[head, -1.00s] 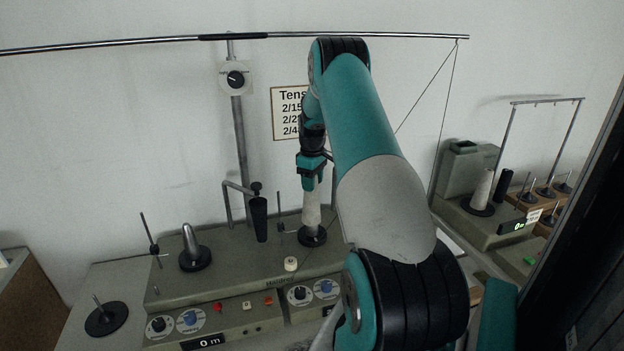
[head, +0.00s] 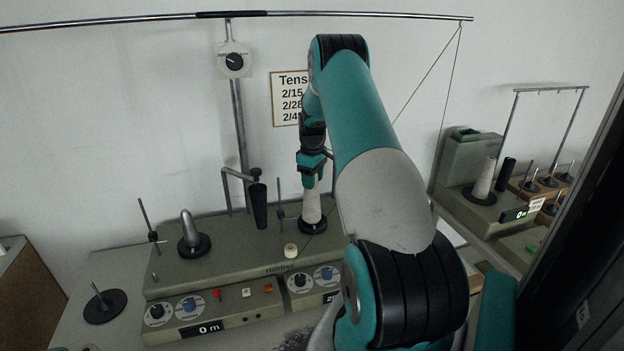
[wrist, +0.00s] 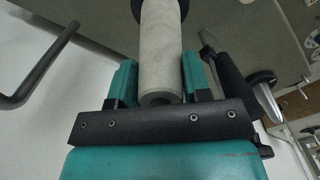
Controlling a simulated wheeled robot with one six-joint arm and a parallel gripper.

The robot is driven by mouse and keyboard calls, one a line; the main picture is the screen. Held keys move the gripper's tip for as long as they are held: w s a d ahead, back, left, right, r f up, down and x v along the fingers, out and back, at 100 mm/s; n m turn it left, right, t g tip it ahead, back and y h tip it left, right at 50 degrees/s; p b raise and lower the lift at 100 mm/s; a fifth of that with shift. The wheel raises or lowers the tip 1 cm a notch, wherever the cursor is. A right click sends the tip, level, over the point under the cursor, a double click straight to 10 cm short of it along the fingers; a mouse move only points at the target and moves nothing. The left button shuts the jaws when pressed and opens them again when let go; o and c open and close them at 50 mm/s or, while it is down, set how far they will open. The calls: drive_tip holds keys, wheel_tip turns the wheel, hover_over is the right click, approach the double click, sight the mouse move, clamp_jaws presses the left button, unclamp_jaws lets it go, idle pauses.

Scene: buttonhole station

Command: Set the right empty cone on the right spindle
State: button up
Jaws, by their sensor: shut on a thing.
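My gripper (head: 312,184) is shut on a pale grey cone (head: 312,209), which is upright over the right black disc (head: 313,226) of the winder. In the wrist view the cone (wrist: 161,45) lies between the two teal fingers, with its far end at a dark disc (wrist: 138,8). The cone's foot meets the disc in the picture; I cannot tell whether it rests there. The right spindle is hidden, apparently by the cone. The left position has a shiny metal cone-shaped spindle (head: 188,228) on a black disc.
A black post (head: 258,206) and a thin rod (head: 280,200) stand just left of the held cone. A white knob (head: 291,250) is in front. A black disc with a pin (head: 104,305) lies at lower left. Another winder with a pale cone (head: 484,180) stands at right.

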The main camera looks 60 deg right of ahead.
drive_tip(key=o, duration=1.2)
drive_tip(key=shift+r, duration=0.1)
wheel_tip(320, 180, up, 17)
drive_tip(key=b, duration=0.4)
drive_tip(key=shift+r, duration=0.1)
